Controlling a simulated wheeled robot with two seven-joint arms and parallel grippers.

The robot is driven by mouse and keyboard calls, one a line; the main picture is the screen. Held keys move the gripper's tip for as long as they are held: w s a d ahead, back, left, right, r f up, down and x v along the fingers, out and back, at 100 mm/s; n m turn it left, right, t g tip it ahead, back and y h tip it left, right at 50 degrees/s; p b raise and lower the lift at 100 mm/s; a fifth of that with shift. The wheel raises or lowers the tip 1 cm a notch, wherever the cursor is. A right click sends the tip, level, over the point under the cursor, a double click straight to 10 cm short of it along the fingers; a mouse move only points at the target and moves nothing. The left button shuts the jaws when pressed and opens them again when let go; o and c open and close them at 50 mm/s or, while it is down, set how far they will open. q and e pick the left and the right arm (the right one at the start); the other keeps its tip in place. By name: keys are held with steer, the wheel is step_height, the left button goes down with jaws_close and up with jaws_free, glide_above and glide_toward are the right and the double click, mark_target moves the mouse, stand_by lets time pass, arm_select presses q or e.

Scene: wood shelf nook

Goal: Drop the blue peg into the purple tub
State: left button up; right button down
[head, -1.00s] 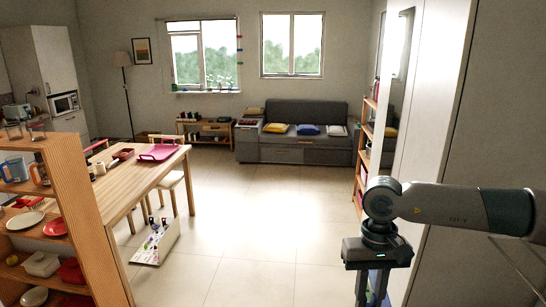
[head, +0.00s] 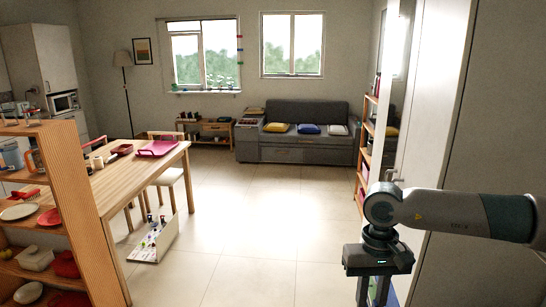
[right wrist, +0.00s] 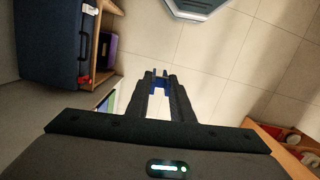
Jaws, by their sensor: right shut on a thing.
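My right gripper (head: 376,291) hangs at the lower right of the head view, fingers pointing down over the floor. In the right wrist view my right gripper (right wrist: 160,76) is shut on the blue peg (right wrist: 159,84), which shows as a small blue piece between the fingertips. Most of the peg is hidden by the fingers. A purple box-like thing (right wrist: 109,46) sits in a wooden shelf unit at the upper left of the wrist view, apart from the gripper. I cannot tell whether it is the purple tub. My left gripper is not in view.
A wooden shelf (head: 82,200) with dishes stands at the near left, beside a wooden table (head: 125,180). A white board (head: 153,240) is on the floor. A blue case (right wrist: 50,45) stands beside the shelf in the wrist view. The middle floor (head: 260,215) is clear.

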steer(key=shift+a+f, duration=0.1)
steer(key=shift+f, duration=0.05)
steer(key=s+a+f+m+p, duration=0.3)
steer(key=a+f+m+p, duration=0.35)
steer(key=f, duration=0.65)
steer(key=s+a+f+m+t+y+p, duration=0.1)
steer(key=s+f+m+p, duration=0.1)
steer(key=s+f+m, duration=0.6)
steer(key=shift+s+f, duration=0.5)
steer(key=shift+f, duration=1.15)
